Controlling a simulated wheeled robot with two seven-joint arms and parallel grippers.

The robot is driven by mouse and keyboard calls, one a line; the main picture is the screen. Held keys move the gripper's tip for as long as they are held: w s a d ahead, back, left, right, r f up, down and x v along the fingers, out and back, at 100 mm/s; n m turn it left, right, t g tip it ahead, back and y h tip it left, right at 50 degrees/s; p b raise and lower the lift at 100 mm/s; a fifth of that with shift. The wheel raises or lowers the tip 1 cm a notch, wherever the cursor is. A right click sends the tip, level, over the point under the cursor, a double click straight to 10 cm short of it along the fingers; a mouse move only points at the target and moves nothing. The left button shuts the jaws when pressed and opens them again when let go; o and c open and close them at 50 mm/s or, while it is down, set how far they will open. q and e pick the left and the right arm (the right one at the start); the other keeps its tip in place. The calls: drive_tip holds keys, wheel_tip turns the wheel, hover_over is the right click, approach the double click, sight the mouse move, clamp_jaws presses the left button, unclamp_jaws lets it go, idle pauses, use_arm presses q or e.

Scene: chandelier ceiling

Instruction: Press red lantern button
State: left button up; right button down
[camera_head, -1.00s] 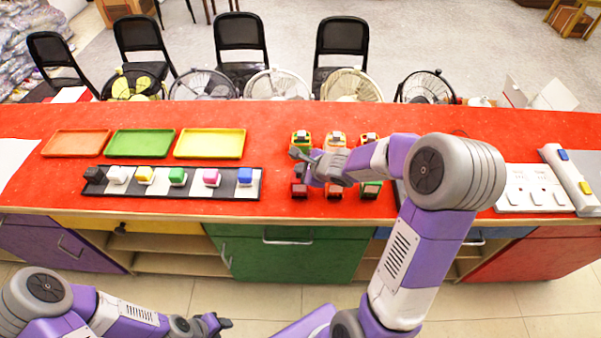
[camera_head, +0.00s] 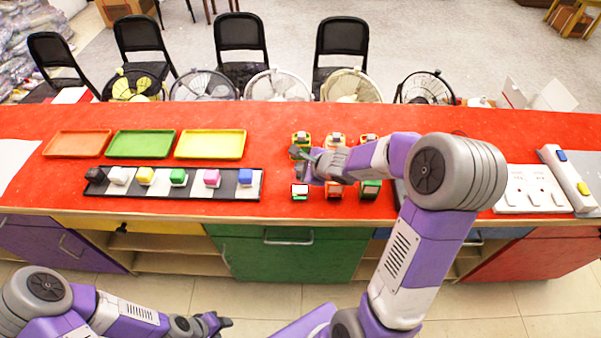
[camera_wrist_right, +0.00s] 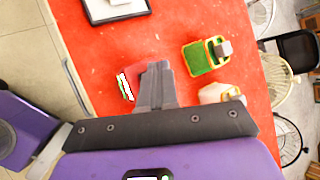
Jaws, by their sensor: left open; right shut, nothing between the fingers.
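The small lanterns stand in two short rows at the middle of the red counter. The front-left red lantern (camera_head: 300,195) shows a bright white patch with green; it also shows in the right wrist view (camera_wrist_right: 125,86), just left of the fingertips. My right gripper (camera_head: 305,168) is shut and empty, over the left side of the group between the two rows. In the wrist view its fingers (camera_wrist_right: 156,80) are close beside the red lantern; I cannot tell if they touch it. My left gripper (camera_head: 222,323) is open, low in front of the counter.
A green-and-yellow lantern (camera_head: 301,140) is in the back row, and a green one (camera_head: 370,190) is front right. A strip with coloured blocks (camera_head: 218,194) and three trays (camera_head: 210,132) lie to the left. White switch panels (camera_head: 530,207) are at right.

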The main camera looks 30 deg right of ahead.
wheel_tip(320, 180, up, 6)
drive_tip(key=p, duration=0.5)
idle(0.4)
drive_tip(key=s+a+f+n+g, duration=0.3)
drive_tip(key=s+a+f+n, duration=0.15)
drive_tip(key=f, duration=0.45)
drive_tip(key=s+a+f+n+g, duration=0.35)
drive_tip(key=s+f+n, duration=0.25)
drive_tip(key=f, duration=0.3)
drive_tip(key=s+a+f+n+g+y, duration=0.2)
drive_tip(key=s+a+f+n, duration=0.7)
drive_tip(key=s+a+n, duration=0.2)
drive_tip(key=shift+a+n+y, duration=0.3)
drive_tip(key=shift+a+n, duration=0.15)
drive_tip(key=shift+a, duration=0.05)
